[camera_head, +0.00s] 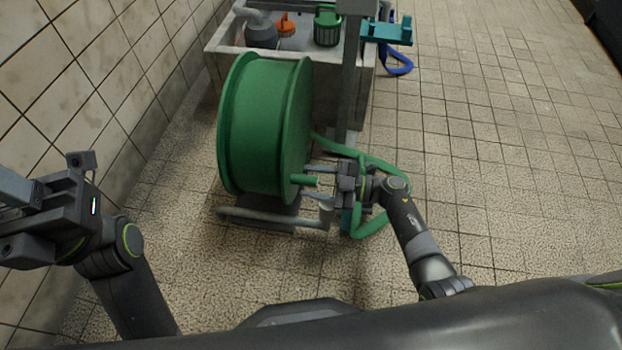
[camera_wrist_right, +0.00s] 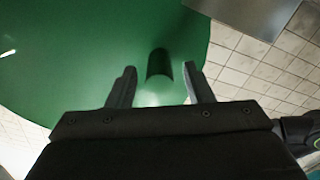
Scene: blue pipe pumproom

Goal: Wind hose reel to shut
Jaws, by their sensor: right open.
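The green hose reel (camera_head: 262,125) stands on a grey frame (camera_head: 270,217) on the tiled floor, left of centre. A short green crank handle (camera_head: 304,180) sticks out from its right face. The green hose (camera_head: 375,222) loops on the floor behind and to the right of my right gripper. My right gripper (camera_head: 312,182) is open at the handle. In the right wrist view, the handle (camera_wrist_right: 159,70) stands between the two spread fingers (camera_wrist_right: 158,88), apparently with gaps on both sides. My left gripper (camera_head: 20,215) is at the left edge; its fingertips are not clear.
Behind the reel, a stone basin (camera_head: 225,50) holds a green container (camera_head: 327,27), an orange item (camera_head: 285,26) and grey pipework. A grey post (camera_head: 352,75) carries a teal bracket (camera_head: 388,32). A blue hose (camera_head: 398,64) hangs beside it. The tiled wall is left; open floor lies right.

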